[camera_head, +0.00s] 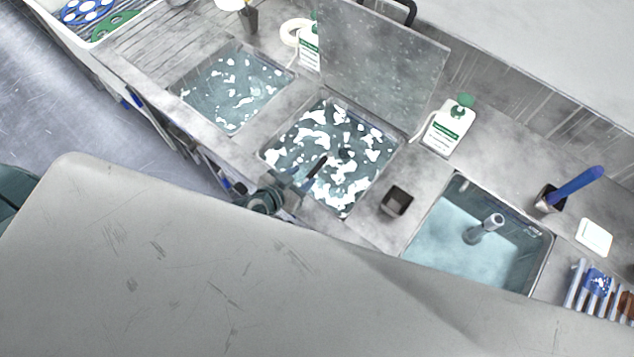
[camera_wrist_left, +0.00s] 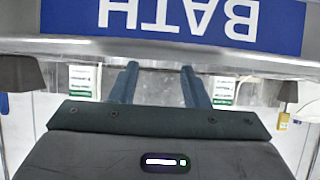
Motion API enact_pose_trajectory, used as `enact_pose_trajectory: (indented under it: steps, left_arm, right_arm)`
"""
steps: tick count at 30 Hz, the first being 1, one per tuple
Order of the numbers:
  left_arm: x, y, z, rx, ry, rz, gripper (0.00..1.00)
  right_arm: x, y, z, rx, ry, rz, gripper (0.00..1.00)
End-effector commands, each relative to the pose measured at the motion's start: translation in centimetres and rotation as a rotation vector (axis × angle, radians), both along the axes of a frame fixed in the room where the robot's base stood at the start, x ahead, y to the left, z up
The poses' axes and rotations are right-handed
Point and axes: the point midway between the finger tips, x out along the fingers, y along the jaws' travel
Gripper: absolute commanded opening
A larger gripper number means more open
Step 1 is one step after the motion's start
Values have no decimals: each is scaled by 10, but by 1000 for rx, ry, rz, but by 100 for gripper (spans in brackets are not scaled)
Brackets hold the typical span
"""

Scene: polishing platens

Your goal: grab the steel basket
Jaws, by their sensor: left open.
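No steel basket can be made out clearly in either view. A small dark shape (camera_head: 343,153) shows among the white foam in the middle bath (camera_head: 264,152), too small to identify. My left gripper (camera_head: 314,170) reaches over the near-left part of that bath, with nothing seen between its fingers. In the left wrist view the two fingers (camera_wrist_left: 160,72) stand apart and empty, below a blue sign (camera_wrist_left: 180,22) reading "BATH" upside down. My right gripper is not in view.
The middle bath's raised lid (camera_head: 385,60) stands behind it. A small dark cup (camera_head: 397,201) and a white bottle (camera_head: 449,128) stand on the counter. A pale surface fills the foreground.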

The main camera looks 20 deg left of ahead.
Motion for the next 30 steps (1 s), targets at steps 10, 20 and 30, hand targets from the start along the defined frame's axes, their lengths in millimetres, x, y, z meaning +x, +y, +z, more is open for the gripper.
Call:
enact_pose_trajectory:
  steps: [10, 20, 30]
  left_arm:
    - [32, -16, -15, -1, 1, 0, 42]
    - [42, -19, -23, 0, 1, 0, 42]
    - [42, -19, -23, 0, 1, -1, 0]
  right_arm:
    - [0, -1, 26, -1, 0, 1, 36]
    - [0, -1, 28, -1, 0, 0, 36]
    - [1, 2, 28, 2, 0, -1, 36]
